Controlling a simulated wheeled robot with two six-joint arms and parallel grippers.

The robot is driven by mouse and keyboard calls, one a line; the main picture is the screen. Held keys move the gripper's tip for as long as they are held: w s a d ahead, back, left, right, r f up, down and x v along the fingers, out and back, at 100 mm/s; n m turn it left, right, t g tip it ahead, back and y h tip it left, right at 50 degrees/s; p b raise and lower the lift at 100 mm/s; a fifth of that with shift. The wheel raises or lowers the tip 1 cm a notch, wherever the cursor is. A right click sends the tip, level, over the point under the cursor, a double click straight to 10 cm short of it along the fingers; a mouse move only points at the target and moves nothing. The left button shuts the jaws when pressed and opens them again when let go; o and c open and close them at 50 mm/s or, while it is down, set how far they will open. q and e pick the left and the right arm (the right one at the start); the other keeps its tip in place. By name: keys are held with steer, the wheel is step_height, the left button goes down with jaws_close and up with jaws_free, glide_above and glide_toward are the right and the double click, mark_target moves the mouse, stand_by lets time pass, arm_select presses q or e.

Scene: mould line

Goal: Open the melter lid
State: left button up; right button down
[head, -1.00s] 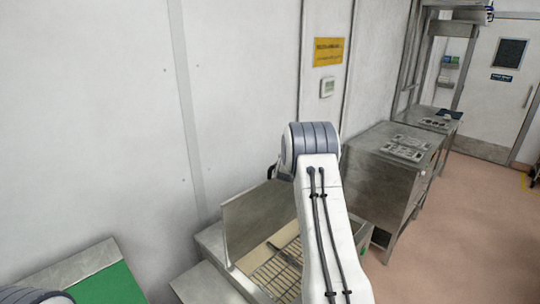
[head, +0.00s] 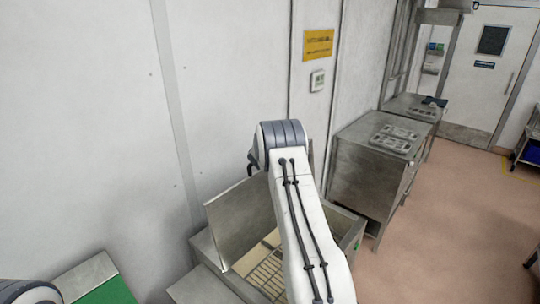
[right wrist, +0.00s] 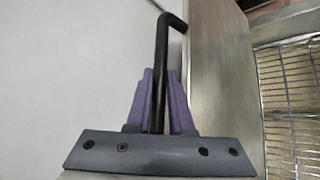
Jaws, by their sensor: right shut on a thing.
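The melter (head: 205,248) is a metal box at the lower middle of the head view. Its lid (head: 240,218) is a flat grey panel standing raised and tilted along the wall side, with the inside grid (head: 266,275) exposed. In the right wrist view my right gripper (right wrist: 161,95) has its purple fingers closed around a black bent bar handle (right wrist: 163,45). A metal panel (right wrist: 220,60) runs beside the handle. In the head view my right arm covers part of the melter and hides the gripper. Only a piece of my left arm shows at the lower left, without its gripper.
A metal cabinet (head: 365,185) with moulds on top (head: 394,139) stands right of the melter. A green-topped surface (head: 108,293) is at the lower left. The wall is close behind the lid. Open floor (head: 440,230) lies to the right.

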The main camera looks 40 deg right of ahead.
steer(key=shift+w+a+r, duration=0.1)
steer(key=shift+w+r, duration=0.05)
steer(key=shift+r, duration=0.1)
steer(key=c, duration=0.8)
jaws_free()
steer(key=shift+w+a, duration=0.15)
steer(key=shift+a, duration=0.15)
steer(key=shift+f, duration=0.15)
steer(key=shift+s+a, duration=0.15)
steer(key=shift+s, duration=0.15)
steer(key=b+v, duration=0.3)
steer(key=v, duration=0.7)
steer(key=shift+w, duration=0.1)
